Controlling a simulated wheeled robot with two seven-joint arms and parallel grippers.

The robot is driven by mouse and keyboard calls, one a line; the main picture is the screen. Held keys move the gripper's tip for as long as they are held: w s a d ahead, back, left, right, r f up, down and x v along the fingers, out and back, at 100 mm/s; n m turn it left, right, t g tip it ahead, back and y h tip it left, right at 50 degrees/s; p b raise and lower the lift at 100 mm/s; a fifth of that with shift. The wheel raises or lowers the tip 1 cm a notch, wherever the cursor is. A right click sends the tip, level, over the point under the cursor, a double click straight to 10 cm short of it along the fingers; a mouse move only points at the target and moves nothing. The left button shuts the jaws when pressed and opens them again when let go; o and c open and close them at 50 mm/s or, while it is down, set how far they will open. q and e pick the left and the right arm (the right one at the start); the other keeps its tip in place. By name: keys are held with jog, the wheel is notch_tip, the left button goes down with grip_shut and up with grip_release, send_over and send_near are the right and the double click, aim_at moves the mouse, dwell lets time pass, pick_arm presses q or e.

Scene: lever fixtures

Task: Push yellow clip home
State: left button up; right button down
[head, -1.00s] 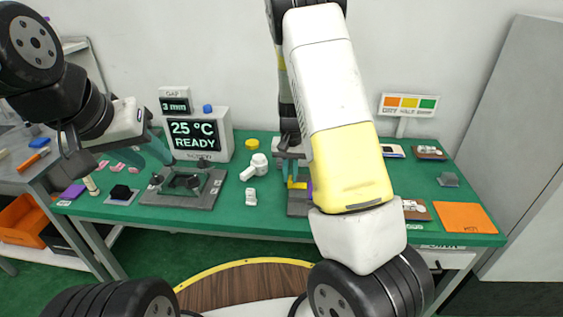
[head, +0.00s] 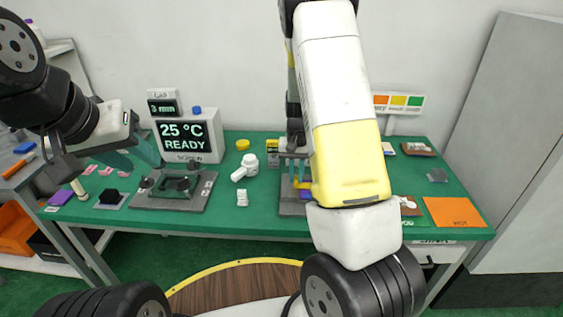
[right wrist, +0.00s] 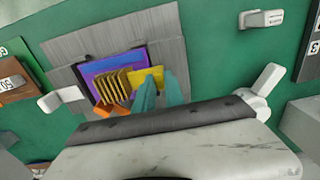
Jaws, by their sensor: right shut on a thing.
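The yellow clip (right wrist: 148,76) shows in the right wrist view at the right end of a purple block (right wrist: 103,68) with several yellow slats. The block stands on a grey fixture plate (right wrist: 165,28). My right gripper (right wrist: 160,84) has its teal fingers close together at the clip, shut on it; the fingers hide part of it. In the head view my right gripper (head: 293,166) is over the fixture (head: 292,208), which my right arm partly covers. My left gripper (head: 131,160) is open and empty above the table's left side.
A dark lever fixture (head: 178,190) stands below the display (head: 187,138). A white bottle-like piece (head: 246,168) and a small white block (head: 242,198) lie between the fixtures. An orange mat (head: 459,213) lies at the right. An orange piece (right wrist: 108,109) sits before the slats.

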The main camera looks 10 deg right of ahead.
aim_at(297, 177)
jog(key=c, duration=1.4)
grip_release()
jog(key=shift+d, duration=0.25)
notch_tip(297, 177, up, 8)
jog(key=shift+f, duration=0.2)
jog(key=shift+r, duration=0.15)
